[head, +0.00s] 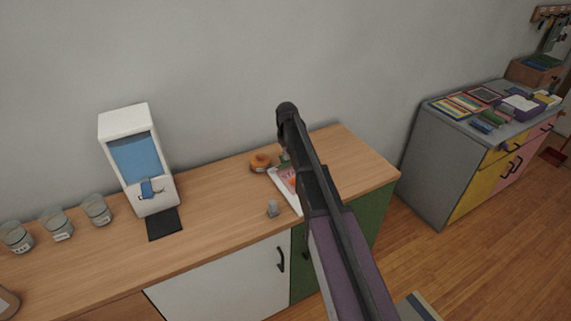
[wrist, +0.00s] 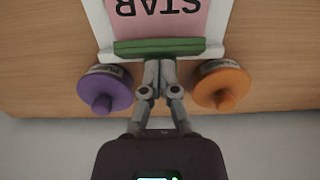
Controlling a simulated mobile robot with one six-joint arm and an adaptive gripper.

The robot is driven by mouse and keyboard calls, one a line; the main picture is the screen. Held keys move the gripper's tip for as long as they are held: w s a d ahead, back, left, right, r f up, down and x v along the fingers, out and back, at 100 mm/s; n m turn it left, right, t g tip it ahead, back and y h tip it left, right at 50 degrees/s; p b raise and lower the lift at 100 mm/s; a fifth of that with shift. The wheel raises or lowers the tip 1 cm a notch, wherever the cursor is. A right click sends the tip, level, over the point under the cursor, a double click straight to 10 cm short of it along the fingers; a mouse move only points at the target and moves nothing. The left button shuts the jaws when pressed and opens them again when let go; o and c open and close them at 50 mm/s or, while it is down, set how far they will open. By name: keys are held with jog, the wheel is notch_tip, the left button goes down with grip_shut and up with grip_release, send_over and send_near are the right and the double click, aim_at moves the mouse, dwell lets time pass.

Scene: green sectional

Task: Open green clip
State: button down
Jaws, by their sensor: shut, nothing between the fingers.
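The green clip (wrist: 158,47) is a long bar across the end of a white clipboard (wrist: 216,28), which holds a pink sheet (wrist: 155,15) with dark lettering upside down in the wrist view. My gripper (wrist: 158,64) is shut and empty. Its fingertips are together at the middle of the clip's near edge; I cannot tell whether they touch it. In the head view the clipboard (head: 285,184) lies on the wooden counter, and my arm hides part of it and most of the gripper.
A purple round object (wrist: 104,90) and an orange one (wrist: 220,88) flank my fingers closely; the orange one also shows in the head view (head: 261,162). A white dispenser (head: 137,160) and glass jars (head: 57,224) stand farther left.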

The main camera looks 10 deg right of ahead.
jog(key=shift+s, duration=0.15)
jog(key=shift+s+d+r+p, duration=0.25)
jog(key=shift+s+r+p, duration=0.25)
jog(key=shift+s, duration=0.15)
jog(key=shift+r, duration=0.1)
jog(key=shift+r+p, duration=2.9)
jog(key=shift+p, duration=0.1)
jog(key=s+m, duration=0.3)
jog(key=s, duration=2.7)
jog(key=shift+m, duration=0.3)
